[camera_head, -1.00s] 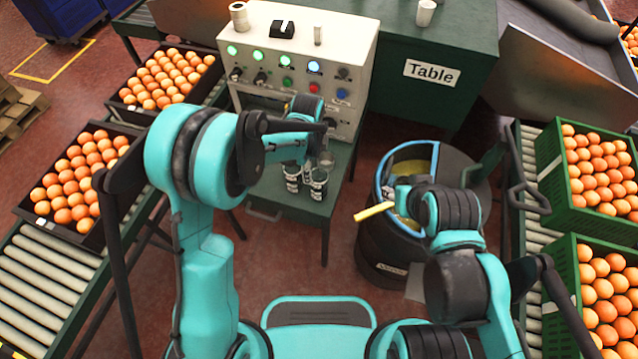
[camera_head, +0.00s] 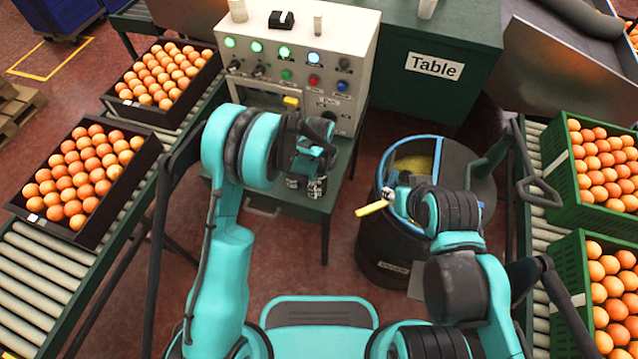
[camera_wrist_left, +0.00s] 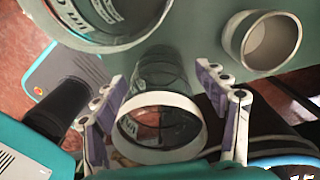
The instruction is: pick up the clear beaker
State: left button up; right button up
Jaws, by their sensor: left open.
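In the left wrist view, a clear beaker (camera_wrist_left: 158,84) with a pale round rim stands between the two fingers of my open left gripper (camera_wrist_left: 170,118). A finger is on each side of it; I cannot tell whether either touches. My left gripper (camera_head: 307,188) is over the small green table in the head view, where the arm and gripper mostly hide the glassware. A larger glass vessel with white print (camera_wrist_left: 105,12) is at the upper left of the wrist view. My right gripper (camera_head: 398,202) is by the dark barrel, beside a yellow bar (camera_head: 372,208); its jaws are unclear.
A white-grey cup (camera_wrist_left: 262,40) stands close to the right finger in the wrist view. The barrel (camera_head: 375,245) is to the right. Crates of oranges (camera_head: 85,235) line both sides.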

pick_arm(q)
jog(key=shift+r, duration=0.15)
jog(key=shift+c, duration=1)
jog(key=c, duration=1.1)
jog(key=shift+o, duration=0.2)
notch_tip(320, 180, up, 4)
jog(key=shift+r+p, duration=0.25)
jog(key=shift+p, duration=1)
jog(key=s+d+r+p, duration=0.4)
jog(key=s+d+r, duration=0.25)
jog(key=s, duration=0.25)
jog(key=a+r+n, duration=0.3)
jog(key=a+n, duration=0.8)
jog(key=a, duration=0.1)
jog(key=w+a+r+n, duration=0.1)
jog(key=a+r+n, duration=0.2)
jog(key=a+n, duration=0.8)
jog(key=shift+w+a, duration=0.25)
jog(key=shift+a, duration=0.45)
